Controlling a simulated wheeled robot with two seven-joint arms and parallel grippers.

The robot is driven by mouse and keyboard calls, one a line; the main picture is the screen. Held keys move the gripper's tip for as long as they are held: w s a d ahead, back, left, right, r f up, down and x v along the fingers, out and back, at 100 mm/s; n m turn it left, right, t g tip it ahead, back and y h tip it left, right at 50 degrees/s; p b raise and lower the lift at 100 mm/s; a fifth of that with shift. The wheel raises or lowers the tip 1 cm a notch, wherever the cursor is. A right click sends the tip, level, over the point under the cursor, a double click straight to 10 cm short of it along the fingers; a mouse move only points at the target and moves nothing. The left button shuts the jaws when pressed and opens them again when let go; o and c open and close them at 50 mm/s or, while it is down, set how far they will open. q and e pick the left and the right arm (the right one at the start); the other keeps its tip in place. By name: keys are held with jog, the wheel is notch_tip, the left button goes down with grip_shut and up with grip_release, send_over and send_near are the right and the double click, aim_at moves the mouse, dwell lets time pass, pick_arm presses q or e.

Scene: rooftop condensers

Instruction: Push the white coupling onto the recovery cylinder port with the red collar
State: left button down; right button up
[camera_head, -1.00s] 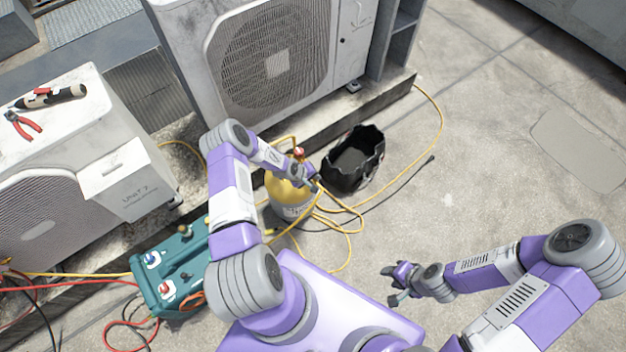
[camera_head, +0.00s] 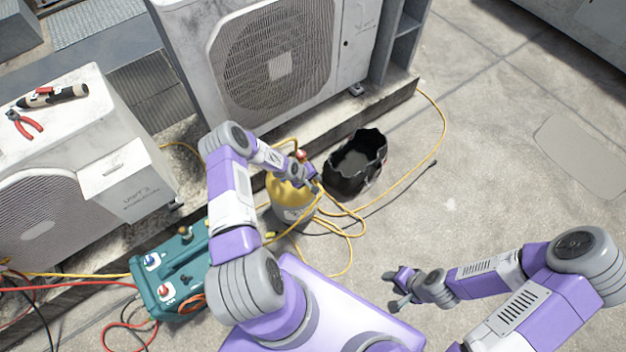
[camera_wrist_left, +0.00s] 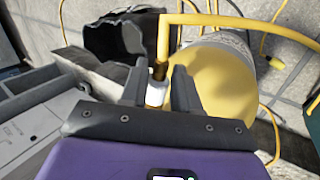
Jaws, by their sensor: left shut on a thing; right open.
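The recovery cylinder (camera_head: 290,208) is yellow on top with a grey lower body and stands on the roof floor, mostly behind my left arm in the head view. A red part (camera_head: 301,155) shows at its top. In the left wrist view its yellow shoulder (camera_wrist_left: 208,78) lies to the right of my fingers. My left gripper (camera_wrist_left: 167,88) is shut on the white coupling (camera_wrist_left: 156,93), which sits at the end of a yellow hose (camera_wrist_left: 166,42) with a brass fitting. Whether the coupling touches a port is hidden. My right gripper (camera_head: 397,289) is open and empty above the floor.
A black open bag (camera_head: 355,163) stands just right of the cylinder. Yellow hoses (camera_head: 350,232) loop over the floor. A teal machine (camera_head: 172,275) stands at left. Condensers (camera_head: 270,65) stand behind; one at left carries red pliers (camera_head: 24,125). The floor at right is clear.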

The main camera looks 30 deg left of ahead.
pick_arm(q)
jog(key=shift+w+a+b, duration=0.25)
jog(key=shift+a+b, duration=0.2)
jog(key=shift+b, duration=0.15)
dwell(0.7)
jog(key=c, duration=0.8)
grip_release()
jog(key=shift+o, duration=0.2)
jog(key=shift+d, duration=0.1)
jog(key=s+d+p, duration=0.3)
jog(key=d+p, duration=0.1)
jog(key=d, duration=0.2)
jog(key=shift+s+d, duration=0.25)
jog(key=shift+s, duration=0.05)
